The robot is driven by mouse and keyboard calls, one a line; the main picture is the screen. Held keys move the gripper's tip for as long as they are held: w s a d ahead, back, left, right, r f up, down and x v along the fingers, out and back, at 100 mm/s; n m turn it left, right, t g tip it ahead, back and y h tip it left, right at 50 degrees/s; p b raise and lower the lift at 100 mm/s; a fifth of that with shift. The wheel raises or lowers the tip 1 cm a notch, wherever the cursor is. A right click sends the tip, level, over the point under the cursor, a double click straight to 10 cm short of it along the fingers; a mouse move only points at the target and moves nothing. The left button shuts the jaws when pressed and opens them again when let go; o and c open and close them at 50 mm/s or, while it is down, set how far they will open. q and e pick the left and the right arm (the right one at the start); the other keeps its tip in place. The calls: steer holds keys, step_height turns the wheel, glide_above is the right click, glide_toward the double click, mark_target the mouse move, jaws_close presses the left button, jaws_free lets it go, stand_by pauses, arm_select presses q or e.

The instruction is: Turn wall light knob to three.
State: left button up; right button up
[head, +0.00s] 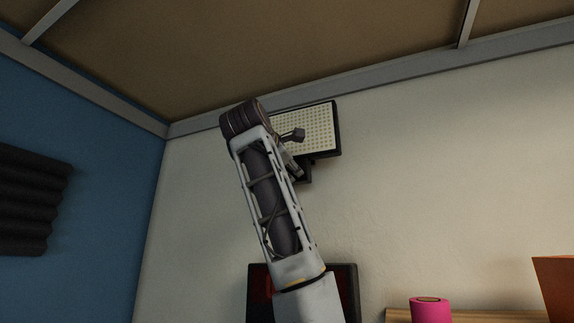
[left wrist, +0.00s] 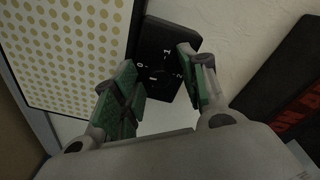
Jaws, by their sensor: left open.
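The wall light (head: 318,127) is a pale dotted panel in a dark frame, high on the white wall. In the left wrist view its panel (left wrist: 72,45) fills the upper left. A black control box (left wrist: 166,42) with white numerals sits beside it; it shows partly below the panel in the head view (head: 304,174). I cannot clearly make out the knob or its setting. My left gripper (left wrist: 158,64) is open, its green-padded fingers apart in front of the box, with one fingertip overlapping its right edge. Contact cannot be told. My right gripper is out of view.
A black display with red marks (head: 347,284) is on the wall below, partly behind my left arm. A pink roll (head: 430,311) stands on a wooden shelf (head: 480,315), near an orange object (head: 556,284). The ceiling beam (head: 400,78) runs close above the light.

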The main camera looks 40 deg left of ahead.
arm_select(q)
steer(key=shift+c, duration=0.4)
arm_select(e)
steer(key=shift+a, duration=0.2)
arm_select(q)
jaws_close()
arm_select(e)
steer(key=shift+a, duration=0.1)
